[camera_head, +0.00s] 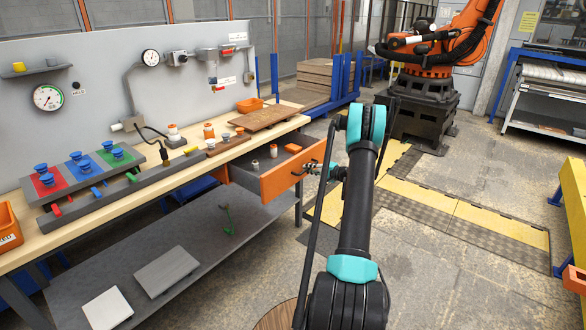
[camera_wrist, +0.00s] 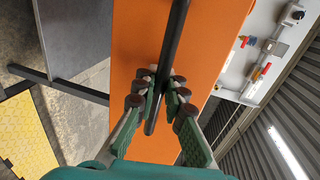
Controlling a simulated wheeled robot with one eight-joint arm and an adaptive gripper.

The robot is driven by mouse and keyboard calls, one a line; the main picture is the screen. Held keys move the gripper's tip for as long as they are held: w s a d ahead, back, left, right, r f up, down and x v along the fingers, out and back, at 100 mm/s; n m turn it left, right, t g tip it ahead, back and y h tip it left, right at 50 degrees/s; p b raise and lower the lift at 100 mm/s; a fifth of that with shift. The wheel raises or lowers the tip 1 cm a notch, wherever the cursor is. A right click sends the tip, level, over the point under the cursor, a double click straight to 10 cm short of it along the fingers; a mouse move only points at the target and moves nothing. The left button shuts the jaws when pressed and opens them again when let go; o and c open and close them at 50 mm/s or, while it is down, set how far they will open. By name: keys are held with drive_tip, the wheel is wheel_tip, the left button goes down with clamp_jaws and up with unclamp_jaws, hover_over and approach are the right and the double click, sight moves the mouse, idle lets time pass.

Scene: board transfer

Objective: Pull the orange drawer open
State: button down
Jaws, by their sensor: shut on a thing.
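The orange drawer (camera_head: 294,172) sits under the right end of the workbench and is pulled well out. Its grey inside shows, with small pieces in it. Its front panel (camera_wrist: 205,40) fills the middle of the wrist view. A dark bar handle (camera_wrist: 172,60) runs along that panel. My gripper (camera_wrist: 164,88) has its fingers on both sides of the handle, shut on it. In the head view my gripper (camera_head: 314,168) is at the drawer front, and the handle is mostly hidden by the fingers.
The wooden workbench top (camera_head: 155,152) carries red, blue and green plates with blue knobs, bottles and a brown board (camera_head: 262,118). A grey lower shelf (camera_head: 150,265) lies below. Open floor (camera_head: 440,260) is to the right of my arm. An orange robot arm (camera_head: 465,40) stands behind.

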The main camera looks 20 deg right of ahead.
drive_tip(key=f+v, duration=0.1)
drive_tip(key=v, duration=0.7)
drive_tip(key=shift+f, duration=0.35)
drive_tip(key=shift+s+d, duration=0.1)
drive_tip(key=shift+s, duration=0.05)
drive_tip(key=c, duration=1.9)
unclamp_jaws()
drive_tip(key=shift+o, duration=0.2)
drive_tip(key=shift+d, duration=0.1)
drive_tip(key=v, duration=1.2)
